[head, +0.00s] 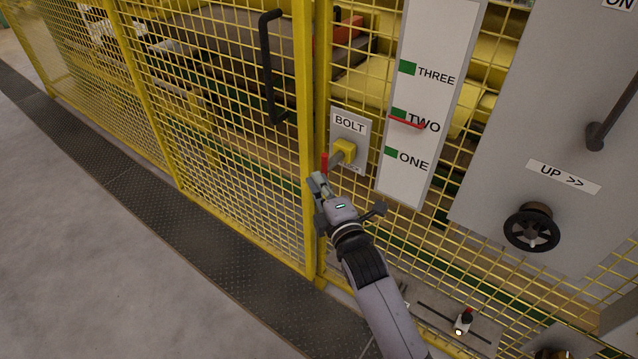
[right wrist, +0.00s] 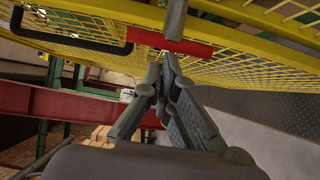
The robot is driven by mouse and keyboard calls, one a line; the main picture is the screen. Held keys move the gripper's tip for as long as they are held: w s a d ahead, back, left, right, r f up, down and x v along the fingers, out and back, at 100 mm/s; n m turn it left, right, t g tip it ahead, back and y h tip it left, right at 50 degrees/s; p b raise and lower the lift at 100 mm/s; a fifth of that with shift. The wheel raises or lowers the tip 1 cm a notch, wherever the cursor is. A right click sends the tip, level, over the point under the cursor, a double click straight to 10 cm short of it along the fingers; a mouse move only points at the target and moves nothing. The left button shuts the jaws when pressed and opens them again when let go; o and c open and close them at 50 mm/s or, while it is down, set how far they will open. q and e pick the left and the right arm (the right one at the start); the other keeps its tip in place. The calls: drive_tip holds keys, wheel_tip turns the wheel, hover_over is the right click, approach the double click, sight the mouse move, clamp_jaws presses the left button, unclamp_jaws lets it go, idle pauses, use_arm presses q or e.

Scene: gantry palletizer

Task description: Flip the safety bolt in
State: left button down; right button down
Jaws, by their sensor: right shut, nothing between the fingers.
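The safety bolt sits on a grey plate labelled BOLT (head: 349,125) beside the yellow gate post. It has a yellow block (head: 345,150), a short grey rod and a red handle (head: 324,162) at the rod's left end. My right gripper (head: 318,178) is just below the red handle, its fingers shut and empty. In the right wrist view the red handle (right wrist: 170,42) lies crosswise just beyond the shut fingertips (right wrist: 163,60). I cannot tell whether they touch it. My left gripper is not in view.
A black gate handle (head: 269,65) is on the yellow mesh gate. Right of the bolt stand a white level board (head: 416,60) with a red pointer near TWO, and a grey panel (head: 540,100) with a dark hand wheel (head: 531,228). The floor at left is clear.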

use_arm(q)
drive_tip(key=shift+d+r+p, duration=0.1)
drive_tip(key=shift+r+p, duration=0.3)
use_arm(e)
drive_tip(key=w+d, duration=0.1)
drive_tip(key=w, duration=0.1)
drive_tip(key=w+d, duration=0.2)
drive_tip(key=shift+w+d, duration=0.2)
drive_tip(key=shift+w, duration=0.1)
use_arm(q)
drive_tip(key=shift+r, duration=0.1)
